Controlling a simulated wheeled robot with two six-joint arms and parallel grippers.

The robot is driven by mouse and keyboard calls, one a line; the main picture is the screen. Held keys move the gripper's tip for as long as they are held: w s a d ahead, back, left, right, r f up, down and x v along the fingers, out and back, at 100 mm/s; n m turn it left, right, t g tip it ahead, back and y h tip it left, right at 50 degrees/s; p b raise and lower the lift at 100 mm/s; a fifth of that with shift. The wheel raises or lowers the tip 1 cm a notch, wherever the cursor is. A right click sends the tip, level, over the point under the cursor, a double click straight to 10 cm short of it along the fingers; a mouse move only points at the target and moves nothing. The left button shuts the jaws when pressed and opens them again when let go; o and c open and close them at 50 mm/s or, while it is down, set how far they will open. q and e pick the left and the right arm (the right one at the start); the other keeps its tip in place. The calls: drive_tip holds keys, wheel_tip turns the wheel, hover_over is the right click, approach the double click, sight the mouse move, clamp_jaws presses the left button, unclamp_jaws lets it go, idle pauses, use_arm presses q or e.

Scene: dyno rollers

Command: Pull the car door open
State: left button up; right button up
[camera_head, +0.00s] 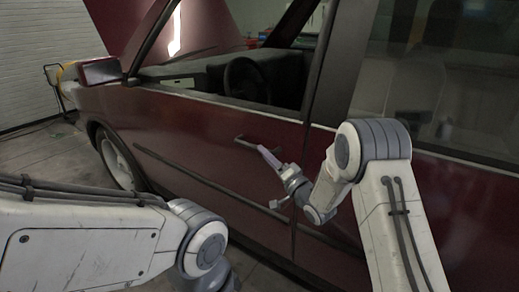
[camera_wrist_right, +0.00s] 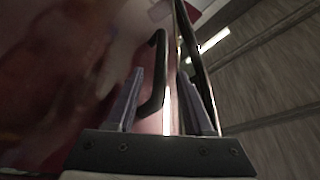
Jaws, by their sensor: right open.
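The dark red car door (camera_head: 190,135) fills the middle of the head view, its window open. It looks closed, or nearly so, in line with the body. Its dark bar handle (camera_head: 240,140) is near the door's rear edge. My right gripper (camera_head: 264,152) is at the rear end of the handle. In the right wrist view the gripper (camera_wrist_right: 160,75) is open, and the handle (camera_wrist_right: 155,75) shows between the two fingers. I cannot tell whether either finger touches it. My left arm is low at the left; its gripper is hidden below the frame.
A side mirror (camera_head: 101,71) sticks out at the door's front. The steering wheel (camera_head: 246,80) shows through the window. The rear part of the car is behind my right arm. Grey floor (camera_head: 45,160) is free at the left, before a pale wall (camera_head: 40,60).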

drive_tip(key=shift+x, duration=2.05)
clamp_jaws()
